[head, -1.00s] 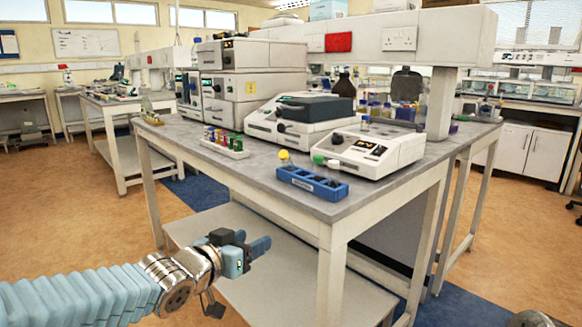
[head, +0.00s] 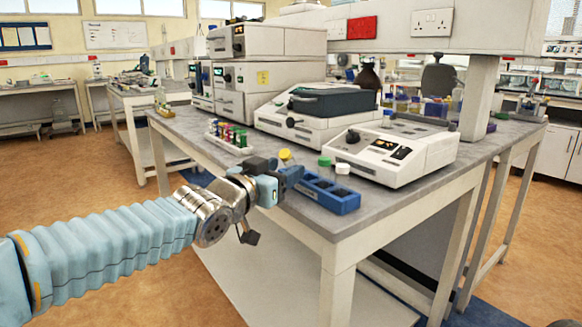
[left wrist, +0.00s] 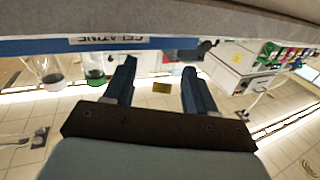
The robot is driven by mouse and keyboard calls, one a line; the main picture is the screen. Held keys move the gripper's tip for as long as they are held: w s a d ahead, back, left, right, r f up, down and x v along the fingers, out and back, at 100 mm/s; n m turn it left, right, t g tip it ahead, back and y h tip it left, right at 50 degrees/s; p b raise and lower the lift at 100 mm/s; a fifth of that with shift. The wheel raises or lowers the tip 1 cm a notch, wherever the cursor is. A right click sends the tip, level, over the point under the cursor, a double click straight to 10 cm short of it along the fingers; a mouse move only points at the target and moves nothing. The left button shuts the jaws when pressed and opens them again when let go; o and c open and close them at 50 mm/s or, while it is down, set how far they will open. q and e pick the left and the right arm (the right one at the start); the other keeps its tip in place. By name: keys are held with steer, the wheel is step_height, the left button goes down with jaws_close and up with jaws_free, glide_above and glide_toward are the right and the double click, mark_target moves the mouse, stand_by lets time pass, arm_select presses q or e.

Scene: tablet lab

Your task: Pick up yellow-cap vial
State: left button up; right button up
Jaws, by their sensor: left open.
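The yellow-cap vial (head: 285,155) shows mainly as a round yellow cap above the far left end of the blue rack (head: 335,197) near the table's front edge. Its lower part is hidden behind my left gripper (head: 287,181). My left gripper is open and beside the rack's left end, overlapping it in the head view; I cannot tell whether they touch. In the left wrist view the open fingers (left wrist: 159,85) show below the blue rack edge (left wrist: 25,47), with a green vial (left wrist: 95,77) to their left. I cannot clearly make out the yellow-cap vial there. My right gripper is out of view.
A rack of coloured vials (head: 228,137) stands further left.

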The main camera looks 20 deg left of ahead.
arm_select(q)
steer(key=x, duration=0.6)
steer(key=shift+w+a+r+p, duration=0.1)
steer(key=shift+a+r+p, duration=0.2)
steer(key=shift+a+p, duration=0.1)
steer(key=shift+c, duration=0.3)
steer(key=c, duration=1)
steer(key=shift+r, duration=0.1)
